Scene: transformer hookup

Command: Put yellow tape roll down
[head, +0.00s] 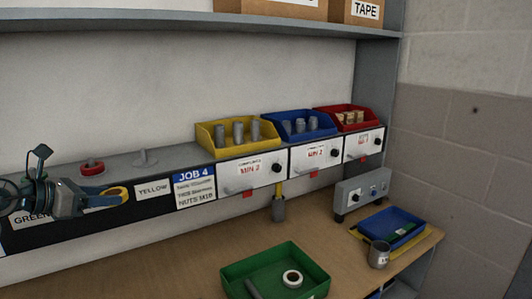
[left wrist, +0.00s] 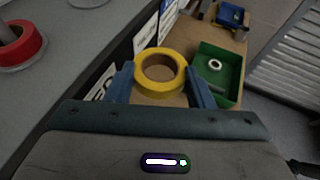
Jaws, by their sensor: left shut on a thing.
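The yellow tape roll (left wrist: 160,88) is held between the blue fingers of my left gripper (left wrist: 160,86). In the head view the yellow tape roll (head: 118,193) shows at the fingertips of my left gripper (head: 115,197), in front of the shelf's label strip and left of the YELLOW label (head: 153,188). The left gripper is shut on the roll. A red roll (head: 91,168) sits on the grey ledge behind it. It also shows in the left wrist view (left wrist: 20,45). An empty grey peg (head: 145,158) stands right of the red roll. My right gripper is not in view.
A green tray (head: 233,268) with a white roll (head: 292,278) sits on the wooden workbench (head: 165,262). Yellow, blue and red bins (head: 205,137) stand along the ledge. A grey control box (head: 349,197) and a blue tray (head: 380,222) are at the right. The bench left of the green tray looks clear.

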